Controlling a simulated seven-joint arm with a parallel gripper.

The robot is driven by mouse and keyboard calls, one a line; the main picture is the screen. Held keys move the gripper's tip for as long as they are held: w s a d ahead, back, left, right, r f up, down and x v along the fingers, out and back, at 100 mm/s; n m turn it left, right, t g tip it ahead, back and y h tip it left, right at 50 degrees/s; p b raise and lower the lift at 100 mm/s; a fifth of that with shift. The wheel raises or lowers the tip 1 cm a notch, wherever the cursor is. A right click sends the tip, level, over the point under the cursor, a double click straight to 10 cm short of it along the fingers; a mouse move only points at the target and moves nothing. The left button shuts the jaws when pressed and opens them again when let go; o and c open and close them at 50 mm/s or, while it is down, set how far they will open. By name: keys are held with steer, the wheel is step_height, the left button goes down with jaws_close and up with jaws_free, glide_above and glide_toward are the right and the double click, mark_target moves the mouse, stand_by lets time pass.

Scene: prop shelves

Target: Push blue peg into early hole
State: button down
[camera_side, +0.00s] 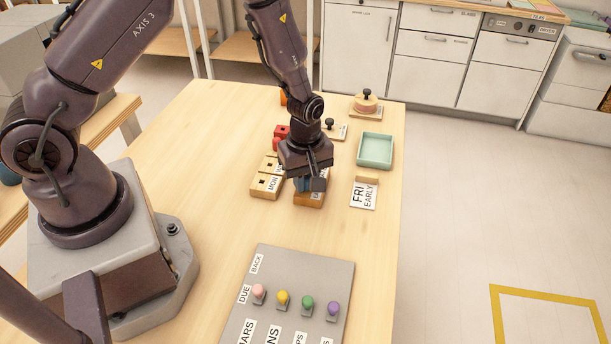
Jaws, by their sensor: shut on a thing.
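My gripper (310,184) points down over the middle of the table. It is shut on the blue peg (298,184), of which only a small part shows at the left of the fingers. A wooden block (308,200) lies directly under the gripper, its label mostly covered. Whether the peg is in a hole of this block or above it, I cannot tell. A card reading FRI EARLY (364,195) lies to the right of the block. Two wooden blocks with dark holes (265,186) lie to the left, one beside a MON label.
A mint tray (375,150) stands at the right back. Red pieces (280,134) and black-knobbed items (366,102) stand farther back. A grey board (300,273) with several coloured pegs lies in front. Bare table lies between the board and the blocks.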

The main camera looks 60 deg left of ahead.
stand_by(0.3)
steer(key=c, duration=0.9)
jaws_free()
steer(key=shift+c, duration=0.2)
steer(key=shift+r, duration=3)
steer(key=shift+s+m, duration=0.2)
steer(key=shift+m, duration=0.4)
steer(key=s+r+m+t, duration=0.2)
steer(key=s+r+m, duration=0.5)
steer(key=r, duration=0.6)
steer(key=s+r+m+t, duration=0.3)
steer(key=s+r+m, duration=0.5)
steer(key=r, duration=0.5)
steer(key=shift+s+d+t, duration=0.15)
steer(key=shift+s+t, duration=0.15)
steer(key=shift+s, duration=0.4)
